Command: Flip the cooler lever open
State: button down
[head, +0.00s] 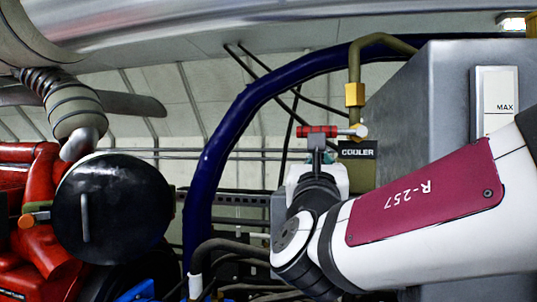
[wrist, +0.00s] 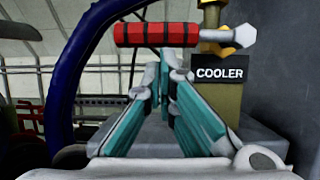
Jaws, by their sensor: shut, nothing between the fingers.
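The cooler lever has a red ribbed grip (head: 318,131) with a pale metal end at its right. It lies roughly horizontal, just left of the black COOLER label (head: 357,150). In the wrist view the red grip (wrist: 156,34) crosses the upper middle, and its metal shank runs right to a hexagonal end by a yellow fitting. The COOLER label (wrist: 220,74) sits below that end. My gripper (wrist: 166,62) is shut and empty, its teal fingers meeting just below the grip in the picture. I cannot tell whether the tips touch it. In the head view my gripper (head: 318,152) is partly hidden by my wrist.
A grey tank (head: 430,90) with a MAX gauge (head: 494,102) stands at the right. A thick dark blue hose (head: 225,135) arches left of the lever. A red engine part (head: 40,220) and a round black cover (head: 114,209) are at the left. Open space surrounds the lever's left end.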

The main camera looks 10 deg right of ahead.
jog(key=shift+w+a+r+m+g+h+b, duration=0.15)
jog(key=shift+r+m+g+h+b, duration=0.15)
jog(key=shift+m, duration=0.35)
jog(key=shift+s+a+r+m+g+h+b, duration=0.1)
jog(key=shift+r+m+h+b, duration=0.2)
jog(key=shift+m, duration=0.35)
jog(key=s+d+r+m+g+h+b, duration=0.1)
jog(key=r+m, duration=0.4)
jog(key=m, duration=0.5)
jog(key=d+r+m+g+h+b, duration=0.2)
jog(key=r+m+g, duration=0.4)
jog(key=m, duration=0.4)
jog(key=shift+s+d+r+g, duration=0.15)
jog(key=shift+s+d+g, duration=0.2)
jog(key=shift+d, duration=0.3)
jog(key=shift+m, duration=0.3)
